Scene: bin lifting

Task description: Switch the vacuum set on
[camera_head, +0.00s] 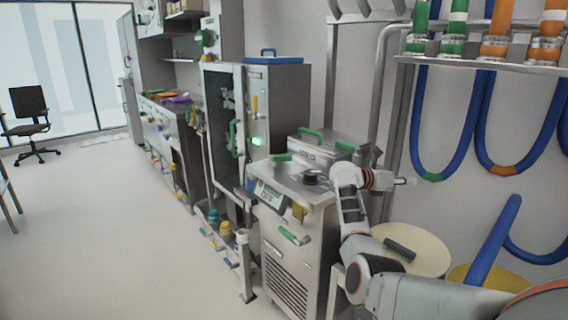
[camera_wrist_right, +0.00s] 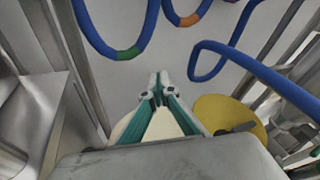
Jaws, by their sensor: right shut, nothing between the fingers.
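The vacuum set is most likely the steel cabinet (camera_head: 290,235) in the middle of the head view. It has a louvred grille low on its front, a green handle and a sign (camera_head: 268,195) that seems to read OFF. A black knob (camera_head: 311,177) sits on its top. My right gripper (camera_head: 408,181) is to the right of the knob, apart from it, pointing right towards the wall. In the right wrist view its fingers (camera_wrist_right: 158,80) meet at the tips with nothing between them. My left gripper is not in view.
A round cream lid (camera_head: 425,246) with a dark handle lies below my right arm. Blue hoses (camera_head: 440,150) hang in loops from a rack on the right. A tall glass-fronted cabinet (camera_head: 222,110) stands behind.

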